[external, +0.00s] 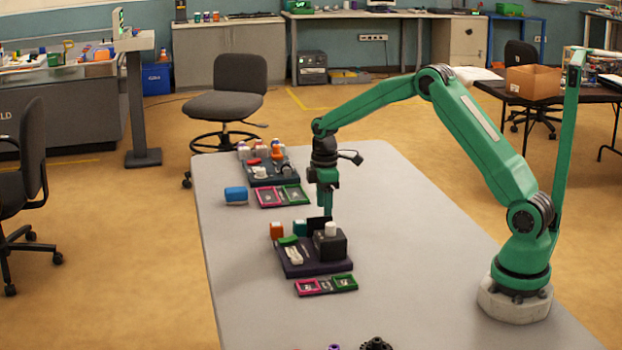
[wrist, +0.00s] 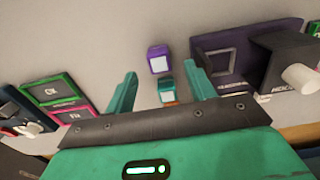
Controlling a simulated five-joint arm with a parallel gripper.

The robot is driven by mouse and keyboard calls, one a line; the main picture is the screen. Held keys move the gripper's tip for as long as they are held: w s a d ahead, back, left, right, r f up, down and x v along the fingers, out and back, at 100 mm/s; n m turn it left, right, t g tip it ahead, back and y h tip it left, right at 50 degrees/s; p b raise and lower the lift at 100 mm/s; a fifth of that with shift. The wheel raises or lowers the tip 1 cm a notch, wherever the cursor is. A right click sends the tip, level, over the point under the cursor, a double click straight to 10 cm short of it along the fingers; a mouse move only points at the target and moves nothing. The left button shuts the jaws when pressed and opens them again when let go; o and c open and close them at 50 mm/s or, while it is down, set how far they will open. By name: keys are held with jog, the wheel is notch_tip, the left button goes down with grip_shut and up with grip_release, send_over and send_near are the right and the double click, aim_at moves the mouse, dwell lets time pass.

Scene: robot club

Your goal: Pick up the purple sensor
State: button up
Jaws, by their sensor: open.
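The purple sensor (wrist: 160,59) is a small purple block with a pale face, lying on the grey table in the wrist view. It is beyond the fingertips and apart from them, roughly in line with the gap between them. My gripper (wrist: 162,82) is open and empty, with its two teal fingers spread. A small teal block with an orange edge (wrist: 167,90) lies nearer, between the fingers in this view. In the external view my gripper (external: 325,211) points down above the table, behind the near dark tray. I cannot make out the purple sensor there.
The near dark purple tray (external: 312,267) holds a black box (external: 330,243) with a white knob. Orange (external: 276,230) and teal (external: 300,228) blocks stand at its back edge. Pink-and-green panels (external: 283,195) and a blue block (external: 236,195) lie farther back. The table's left front is clear.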

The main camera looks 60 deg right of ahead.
jog(key=shift+f, duration=0.25)
jog(key=shift+w+f, duration=0.15)
jog(key=shift+f, duration=2.3)
jog(key=shift+c, duration=0.2)
jog(key=c, duration=1)
